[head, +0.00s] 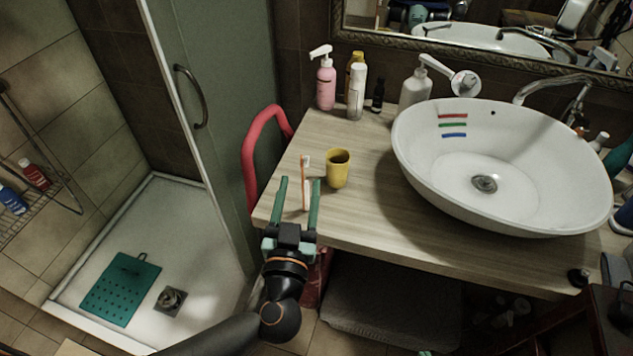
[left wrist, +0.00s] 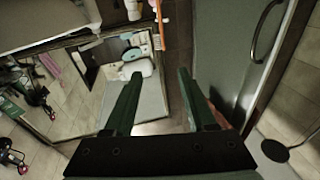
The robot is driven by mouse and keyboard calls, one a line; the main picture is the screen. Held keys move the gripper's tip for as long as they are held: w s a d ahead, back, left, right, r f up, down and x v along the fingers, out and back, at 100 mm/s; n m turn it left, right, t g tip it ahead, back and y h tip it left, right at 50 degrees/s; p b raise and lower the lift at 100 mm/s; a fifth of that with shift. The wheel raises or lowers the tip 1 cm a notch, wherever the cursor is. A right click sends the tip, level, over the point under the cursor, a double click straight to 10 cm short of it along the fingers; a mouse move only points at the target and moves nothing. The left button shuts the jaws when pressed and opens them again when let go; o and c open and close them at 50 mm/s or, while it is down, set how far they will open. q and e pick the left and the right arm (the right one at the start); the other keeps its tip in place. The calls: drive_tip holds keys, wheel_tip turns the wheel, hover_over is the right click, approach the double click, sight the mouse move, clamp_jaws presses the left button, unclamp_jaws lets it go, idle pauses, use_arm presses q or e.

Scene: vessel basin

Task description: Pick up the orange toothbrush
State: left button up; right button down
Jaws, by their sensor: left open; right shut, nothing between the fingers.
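The orange toothbrush (head: 303,186) has white bristles at its far end and shows near the front left corner of the wooden counter (head: 372,214). In the left wrist view the toothbrush (left wrist: 158,22) is at the top centre, beyond the fingertips, with its bristles toward me. My left gripper (head: 299,182) is open, its two green fingers on either side of the toothbrush in the head view. In the left wrist view the space between its fingers (left wrist: 160,76) is empty. I cannot tell the height gap. My right gripper is not in view.
A yellow cup (head: 338,169) stands just right of the toothbrush. A white basin (head: 430,168) fills the counter's right side. Bottles, including a pink pump bottle (head: 326,86), stand at the back. A red curved rail (head: 250,165) borders the counter's left side.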

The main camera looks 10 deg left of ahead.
sight(304, 163)
use_arm(q)
drive_tip(key=shift+n+g, duration=0.4)
drive_tip(key=shift+g, duration=0.2)
drive_tip(key=w, duration=0.2)
drive_tip(key=w+f, duration=0.1)
drive_tip(key=w, duration=0.1)
drive_tip(key=w+a+f, duration=0.1)
drive_tip(key=w, duration=0.2)
drive_tip(key=shift+w+a, duration=0.1)
drive_tip(key=w+b, duration=0.2)
drive_tip(key=b, duration=0.1)
drive_tip(key=w+b, duration=0.1)
drive_tip(key=w, duration=0.1)
drive_tip(key=shift+a+r, duration=0.1)
drive_tip(key=shift+a, duration=0.25)
drive_tip(key=shift+w+a+r+b, duration=0.1)
drive_tip(key=shift+w+r+b, duration=0.1)
drive_tip(key=shift+w+b, duration=0.3)
drive_tip(key=shift+w, duration=0.1)
clamp_jaws()
